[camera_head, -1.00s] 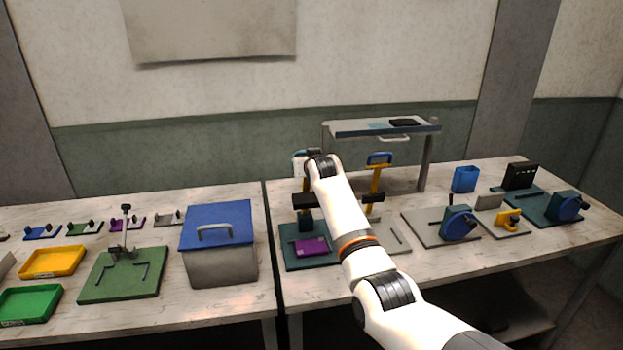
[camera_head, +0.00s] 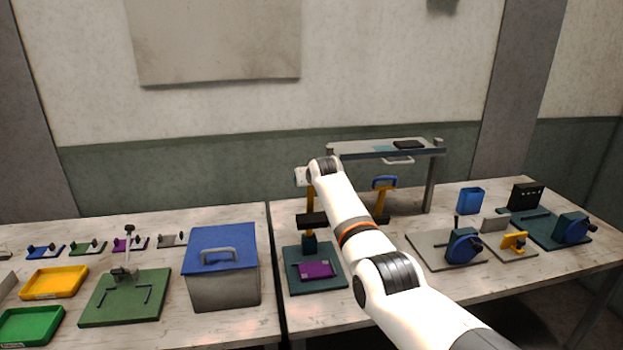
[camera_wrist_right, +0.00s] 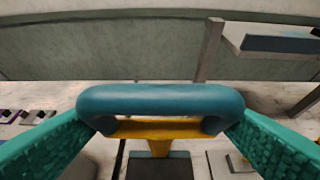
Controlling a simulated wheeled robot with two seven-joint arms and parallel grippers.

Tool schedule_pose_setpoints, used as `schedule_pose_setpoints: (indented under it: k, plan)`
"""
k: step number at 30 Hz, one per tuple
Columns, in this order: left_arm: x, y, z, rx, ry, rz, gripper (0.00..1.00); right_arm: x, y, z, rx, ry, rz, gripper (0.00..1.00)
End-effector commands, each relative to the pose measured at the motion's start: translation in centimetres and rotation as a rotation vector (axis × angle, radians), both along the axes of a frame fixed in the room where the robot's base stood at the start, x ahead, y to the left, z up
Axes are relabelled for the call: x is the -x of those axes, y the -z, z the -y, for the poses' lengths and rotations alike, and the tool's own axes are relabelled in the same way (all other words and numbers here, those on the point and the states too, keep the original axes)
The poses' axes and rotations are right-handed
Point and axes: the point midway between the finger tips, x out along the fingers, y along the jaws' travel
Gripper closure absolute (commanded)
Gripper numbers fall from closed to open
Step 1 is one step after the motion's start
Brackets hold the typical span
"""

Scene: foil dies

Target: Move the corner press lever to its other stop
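The press with the dark teal base (camera_head: 297,287) stands at the left of the right-hand bench. It has a black block (camera_head: 313,220), an upright yellow lever (camera_head: 311,199) and a purple piece (camera_head: 317,270) on the base. My right gripper (camera_head: 303,177) is at the top of this lever, and the arm hides part of it. In the right wrist view the blue-teal lever handle (camera_wrist_right: 160,101) lies between the two green fingers, which meet its two ends. The yellow lever (camera_wrist_right: 152,130) runs down below it. My left gripper is not in view.
Another yellow lever with a blue handle (camera_head: 384,182) stands just right of my arm, partly hidden by it. A raised shelf (camera_head: 350,151) is behind. A lidded box (camera_head: 221,287) stands to the left. Blue-wheeled fixtures (camera_head: 461,247) are to the right.

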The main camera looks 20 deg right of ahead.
Motion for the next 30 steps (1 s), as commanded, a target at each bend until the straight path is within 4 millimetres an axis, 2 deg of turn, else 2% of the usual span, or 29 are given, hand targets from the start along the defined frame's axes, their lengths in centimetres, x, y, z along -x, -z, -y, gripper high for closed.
schedule_pose_setpoints:
  k: [1,20,30]
  plan:
    - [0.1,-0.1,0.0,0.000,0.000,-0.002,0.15,-0.3,-1.8,0.6,0.010,0.006,0.037,0.17]
    - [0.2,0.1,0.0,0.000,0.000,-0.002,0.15,0.0,-1.0,0.1,0.004,0.000,0.021,0.17]
    - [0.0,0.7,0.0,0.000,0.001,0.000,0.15,2.4,-2.2,-0.5,0.003,0.000,0.024,0.17]
